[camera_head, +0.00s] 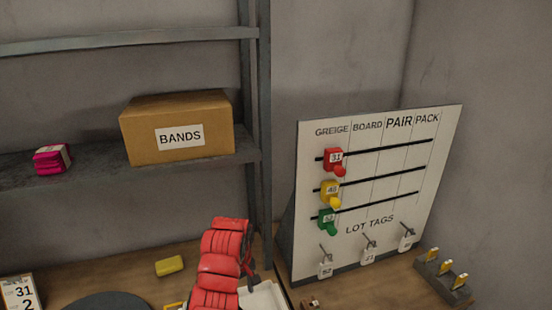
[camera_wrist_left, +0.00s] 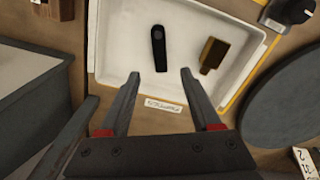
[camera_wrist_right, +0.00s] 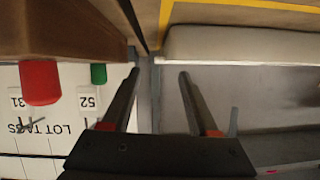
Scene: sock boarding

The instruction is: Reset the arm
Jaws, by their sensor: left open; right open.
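My left arm, in a red cover, shows low in the middle of the head view; the dark part of its left gripper (camera_head: 250,272) is partly hidden. In the left wrist view the left gripper (camera_wrist_left: 161,77) is open and empty, its fingertips over the near part of a white tray (camera_wrist_left: 215,118). The tray holds a black handled item (camera_wrist_left: 159,48) and a brass-brown item (camera_wrist_left: 213,54), both beyond the fingers. My right gripper (camera_wrist_right: 159,73) is open and empty in the right wrist view; I cannot see it in the head view.
The lot tag board (camera_head: 379,150) stands at the right with red, yellow and green sliders under GREIGE. A BANDS box (camera_head: 178,128) and a pink pack (camera_head: 52,159) sit on a shelf.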

